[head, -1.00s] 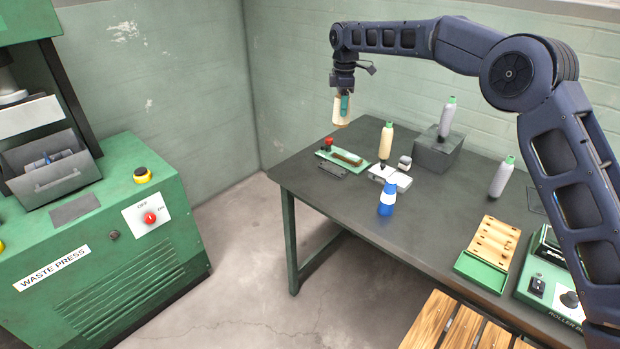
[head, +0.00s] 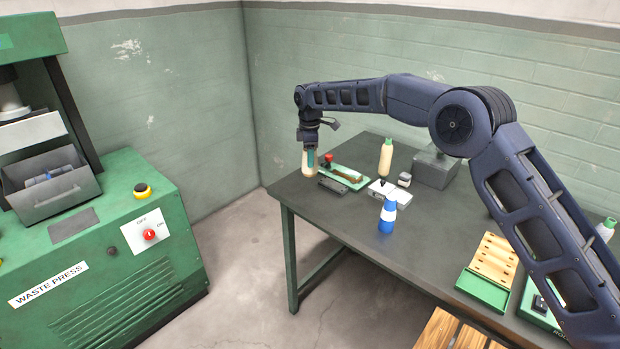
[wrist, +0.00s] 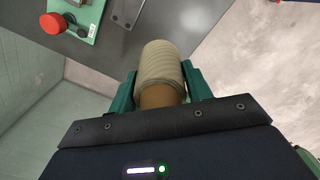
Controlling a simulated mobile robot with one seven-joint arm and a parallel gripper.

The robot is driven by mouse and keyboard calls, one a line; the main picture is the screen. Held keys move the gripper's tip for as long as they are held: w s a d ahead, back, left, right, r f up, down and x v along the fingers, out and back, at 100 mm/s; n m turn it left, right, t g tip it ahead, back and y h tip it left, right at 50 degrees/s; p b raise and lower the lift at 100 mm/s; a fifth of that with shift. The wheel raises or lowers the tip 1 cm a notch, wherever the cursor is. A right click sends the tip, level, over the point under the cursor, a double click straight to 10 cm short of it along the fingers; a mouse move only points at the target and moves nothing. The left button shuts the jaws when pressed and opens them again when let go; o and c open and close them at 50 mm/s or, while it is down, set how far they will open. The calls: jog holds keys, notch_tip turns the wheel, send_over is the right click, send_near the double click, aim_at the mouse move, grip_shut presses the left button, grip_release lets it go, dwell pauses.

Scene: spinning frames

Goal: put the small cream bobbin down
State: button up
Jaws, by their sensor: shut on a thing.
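My gripper (head: 310,160) hangs nearly upright near the far left corner of the dark table (head: 340,215) and is shut on the small cream bobbin (head: 309,169). In the wrist view the bobbin (wrist: 162,62) shows pale wound yarn and a tan lower part between the green fingers of my gripper (wrist: 160,90). It points away from the wrist, with the table edge and floor seen behind it. I cannot tell how high it is above the table.
A green board with a red knob (head: 328,158) lies close to the bobbin's right. Further right stand a taller cream bobbin (head: 386,157), a white block, a blue-and-white spool (head: 387,214) and a grey box (head: 434,169). The waste press (head: 100,255) stands left, across open floor.

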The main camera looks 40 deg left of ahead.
jog(key=shift+f, duration=4.45)
jog(key=shift+f, duration=0.15)
jog(key=o, duration=1.1)
notch_tip(320, 180, up, 12)
jog(key=shift+r, duration=0.2)
